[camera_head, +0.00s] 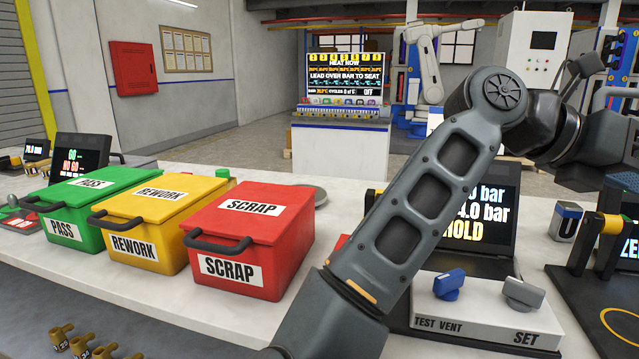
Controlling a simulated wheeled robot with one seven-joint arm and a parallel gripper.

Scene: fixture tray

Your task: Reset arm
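My arm rises from the bottom middle to an elbow at the upper right and bends on toward the right edge. Its links hide part of the bench and part of a dark display (490,215) that reads bar values and HOLD. I cannot make out my gripper or its fingertips; the far end of the arm runs to the right edge.
Closed green PASS (92,205), yellow REWORK (150,215) and red SCRAP (255,235) boxes stand on the white bench (345,185). A panel (490,315) with blue and grey knobs sits beside my forearm. Brass fittings (82,345) lie at the lower left.

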